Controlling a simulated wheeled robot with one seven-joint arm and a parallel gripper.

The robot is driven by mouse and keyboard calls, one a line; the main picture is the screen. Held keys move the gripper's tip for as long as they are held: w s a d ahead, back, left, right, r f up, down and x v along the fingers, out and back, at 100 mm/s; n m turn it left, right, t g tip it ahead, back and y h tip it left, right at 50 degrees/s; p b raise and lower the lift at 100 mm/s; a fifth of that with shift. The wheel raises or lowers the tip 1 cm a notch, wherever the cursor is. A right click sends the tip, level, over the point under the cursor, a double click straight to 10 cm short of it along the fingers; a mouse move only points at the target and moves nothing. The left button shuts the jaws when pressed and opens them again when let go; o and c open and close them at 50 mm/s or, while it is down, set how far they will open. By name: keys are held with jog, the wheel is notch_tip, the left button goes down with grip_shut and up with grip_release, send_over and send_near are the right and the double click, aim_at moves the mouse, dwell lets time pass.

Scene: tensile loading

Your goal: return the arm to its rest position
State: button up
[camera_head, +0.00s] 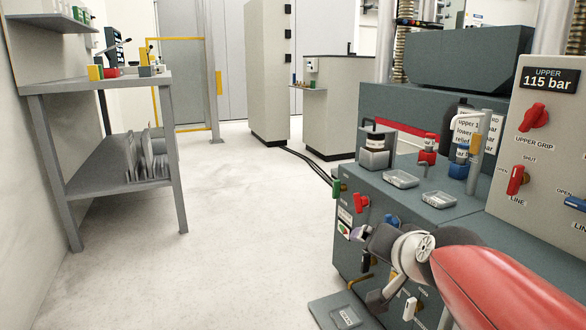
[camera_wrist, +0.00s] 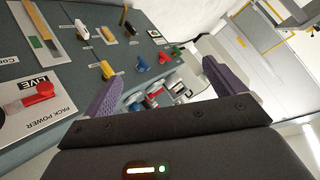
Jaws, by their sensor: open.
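My arm reaches in from the lower right of the head view, with a red link and a pale wrist joint. My gripper (camera_head: 375,240) is in front of the green-grey machine cabinet (camera_head: 440,217), near its front edge. In the wrist view my gripper (camera_wrist: 160,88) shows two purple fingers spread wide apart. Nothing is between them. The fingertips are hard to make out in the head view.
A control panel (camera_head: 540,150) reading 115 bar stands at the right. Clear trays (camera_head: 439,200) lie on the cabinet top. A red handle (camera_head: 361,203) juts from its front. A grey step (camera_head: 338,313) is on the floor. A workbench (camera_head: 100,82) stands left; the floor (camera_head: 220,220) between is clear.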

jog(key=s+a+f+n+g+h, duration=0.1)
jog(key=s+f+n+g, duration=0.3)
jog(key=s, duration=0.5)
jog(key=s+f+n+g, duration=0.2)
jog(key=s+f, duration=0.5)
jog(key=s, duration=0.2)
notch_tip(320, 180, up, 14)
jog(key=p, duration=1.3)
jog(key=shift+w, duration=0.25)
